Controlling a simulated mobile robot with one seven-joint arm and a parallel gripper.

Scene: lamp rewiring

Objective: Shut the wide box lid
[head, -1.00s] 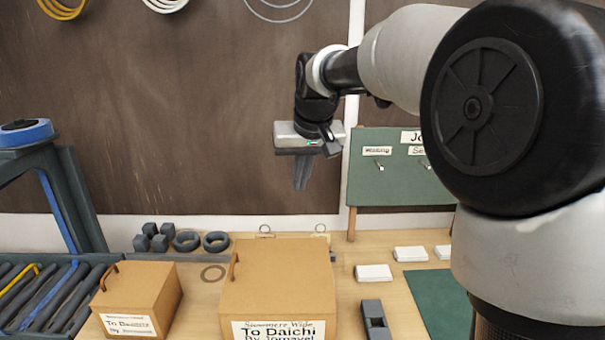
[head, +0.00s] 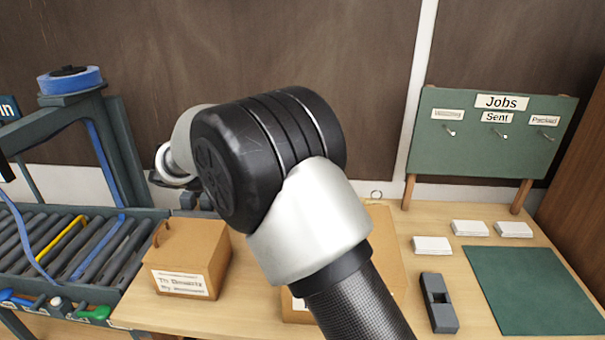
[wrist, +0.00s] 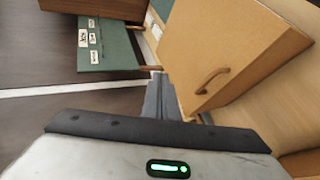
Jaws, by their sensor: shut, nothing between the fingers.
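The wide box (head: 388,258) is mostly hidden behind my arm in the head view; only slivers of its cardboard show. In the wrist view a cardboard lid (wrist: 222,45) with a brown handle, likely the wide box's, lies to the right of my fingers. It looks flat on its box, but I cannot tell whether a small gap is left. My gripper (wrist: 160,85) is shut and empty, its fingertips near the lid's edge in the picture; contact cannot be told.
A smaller cardboard box (head: 187,257) stands left, beside a roller conveyor (head: 60,245). At right are a dark grey block (head: 438,302), white cards (head: 432,245), a green mat (head: 535,290) and the Jobs board (head: 490,150). Bare table lies between the cards and block.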

